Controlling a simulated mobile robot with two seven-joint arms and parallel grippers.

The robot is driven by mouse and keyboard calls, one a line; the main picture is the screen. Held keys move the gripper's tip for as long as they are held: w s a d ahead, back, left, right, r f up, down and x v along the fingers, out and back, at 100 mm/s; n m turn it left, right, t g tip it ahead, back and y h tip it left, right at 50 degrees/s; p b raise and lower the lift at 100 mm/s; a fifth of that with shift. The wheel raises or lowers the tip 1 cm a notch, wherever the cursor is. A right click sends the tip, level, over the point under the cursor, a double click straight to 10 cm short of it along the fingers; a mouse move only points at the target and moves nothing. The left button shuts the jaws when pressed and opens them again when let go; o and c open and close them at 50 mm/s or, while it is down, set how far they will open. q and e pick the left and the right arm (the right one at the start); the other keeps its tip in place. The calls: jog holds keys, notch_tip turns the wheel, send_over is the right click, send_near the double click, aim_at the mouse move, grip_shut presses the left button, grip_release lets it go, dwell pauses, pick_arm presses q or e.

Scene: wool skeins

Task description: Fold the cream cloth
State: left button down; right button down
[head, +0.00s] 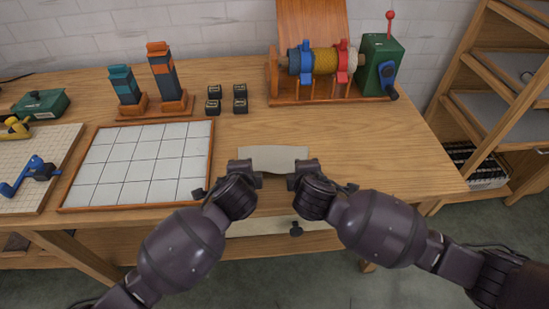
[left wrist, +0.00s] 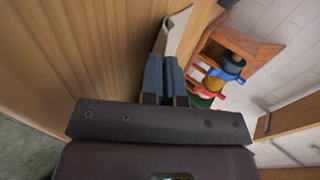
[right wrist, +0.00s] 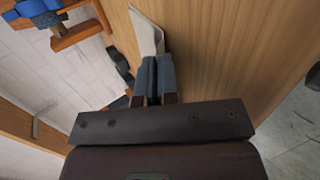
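The cream cloth (head: 273,158) is a small pale piece near the front of the wooden table, spanning the gap between my two grippers. My left gripper (head: 260,173) is at its near left corner, and my right gripper (head: 291,175) is at its near right corner. In the left wrist view the fingers are close together with the cloth (left wrist: 177,30) coming out beyond their tips. The right wrist view shows the same, with the cloth (right wrist: 147,33) at the fingertips. Both grippers look shut on it. Its near corners are hidden by the fingers.
A tiled board (head: 140,163) with a wooden rim lies to the left. Several small black blocks (head: 227,99) and a winder with a yellow spool (head: 325,62) stand behind. Teal and orange towers (head: 164,75) stand at the back left. The table's right side (head: 400,150) is clear.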

pick_arm(q)
jog(key=c, duration=1)
grip_release()
pick_arm(e)
jog(key=c, duration=1)
grip_release()
pick_arm(q)
jog(key=s+r, duration=0.6)
jog(key=r, duration=0.3)
pick_arm(e)
jog(key=s+r, duration=0.6)
jog(key=r, duration=0.3)
